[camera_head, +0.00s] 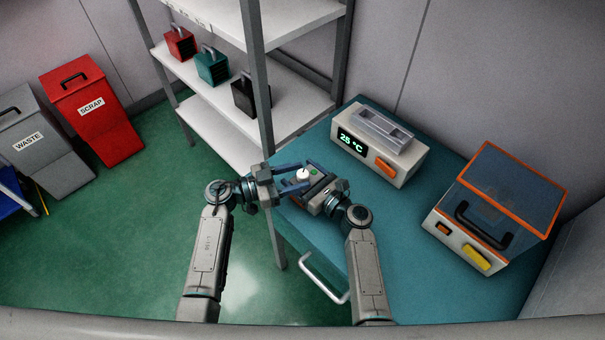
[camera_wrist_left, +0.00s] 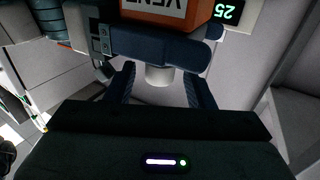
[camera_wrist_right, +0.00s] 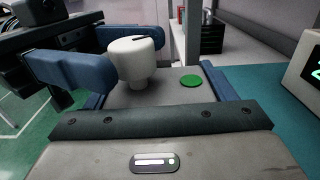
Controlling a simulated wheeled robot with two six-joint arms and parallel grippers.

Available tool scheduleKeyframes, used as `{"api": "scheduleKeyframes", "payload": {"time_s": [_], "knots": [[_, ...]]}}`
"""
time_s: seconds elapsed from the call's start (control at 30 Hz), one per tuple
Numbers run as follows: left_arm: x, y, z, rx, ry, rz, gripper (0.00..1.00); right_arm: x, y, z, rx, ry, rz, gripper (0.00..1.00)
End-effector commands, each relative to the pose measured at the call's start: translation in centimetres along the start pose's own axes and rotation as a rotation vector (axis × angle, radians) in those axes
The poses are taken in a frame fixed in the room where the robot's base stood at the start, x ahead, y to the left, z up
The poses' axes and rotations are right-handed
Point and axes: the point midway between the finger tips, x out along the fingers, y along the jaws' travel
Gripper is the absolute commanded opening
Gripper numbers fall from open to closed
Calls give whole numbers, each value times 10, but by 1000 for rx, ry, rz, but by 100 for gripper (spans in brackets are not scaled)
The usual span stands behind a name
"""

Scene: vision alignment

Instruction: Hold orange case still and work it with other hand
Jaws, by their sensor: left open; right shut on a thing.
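The orange case shows its orange side with a VENT label in the left wrist view (camera_wrist_left: 180,12). Its grey top (camera_wrist_right: 165,97) carries a white knob (camera_wrist_right: 135,58) and a round green button (camera_wrist_right: 191,81). My right gripper (camera_head: 318,190) is shut on the case, its blue fingers along the sides. My left gripper (camera_head: 296,178) is open, with its fingers on either side of the white knob (camera_wrist_left: 159,76). A gap shows between knob and fingers in the left wrist view. The case's lower part is hidden by the grippers.
On the teal table (camera_head: 390,240) stand a device with a 25 °C display (camera_head: 380,145) and a clear-lidded, orange-framed box (camera_head: 492,210). A shelf (camera_head: 215,95) holds red, green and black cases. Red SCRAP (camera_head: 95,115) and grey WASTE (camera_head: 40,150) bins stand at left.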

Motion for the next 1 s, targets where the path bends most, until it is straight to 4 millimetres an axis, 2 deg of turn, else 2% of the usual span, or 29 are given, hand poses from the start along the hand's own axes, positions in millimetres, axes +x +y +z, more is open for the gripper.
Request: {"api": "scheduleKeyframes", "payload": {"time_s": [0.2, 0.5, 0.7, 0.73, 0.87, 1.0], "knots": [[18, 0, 0, 0, 0, 0, 48, 0, 0, 0, 0, 1, 0, 48], [20, 0, 0, 1, -1, 0, 48, 0, 0, 0, 0, 1, 0, 48], [20, 0, 0, 1, -1, 0, 9, 0, 0, 0, 0, 1, 0, 48], [20, 0, 0, 1, -1, 0, 5, 0, 0, 0, 0, 1, 0, 48], [20, 1, 1, 0, -1, -12, 5, 0, 0, 0, 0, 1, 0, 48], [21, 3, 2, -2, 0, -103, 5, 0, 0, 0, 0, 1, 0, 48]]}}
